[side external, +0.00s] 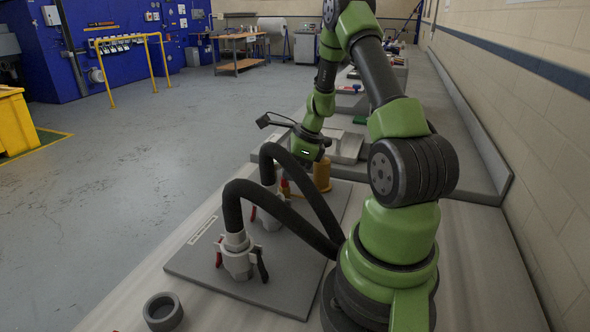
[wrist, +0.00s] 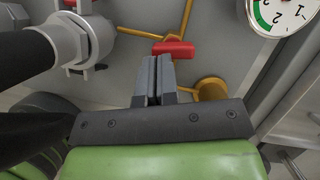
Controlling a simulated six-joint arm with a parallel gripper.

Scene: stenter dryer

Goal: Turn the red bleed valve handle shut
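The red bleed valve handle (wrist: 173,48) shows in the wrist view as a short red bar beside a brass pipe (wrist: 140,30). My gripper (wrist: 157,60) has its two dark fingers side by side with only a thin gap between them, and I see nothing held. The fingertips are just below the red handle in the picture; I cannot tell whether they touch it. In the side external view my gripper (side external: 298,168) is low over the far part of the grey plate, partly hidden by black hoses. I cannot pick out the valve handle there with certainty.
Black hoses (side external: 320,212) arch from metal couplings (side external: 238,258) with red levers close to my arm. A brass cylinder (side external: 322,175) stands beside my gripper. A dial gauge (wrist: 281,14) is at upper right in the wrist view. A dark ring (side external: 163,312) lies in front.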

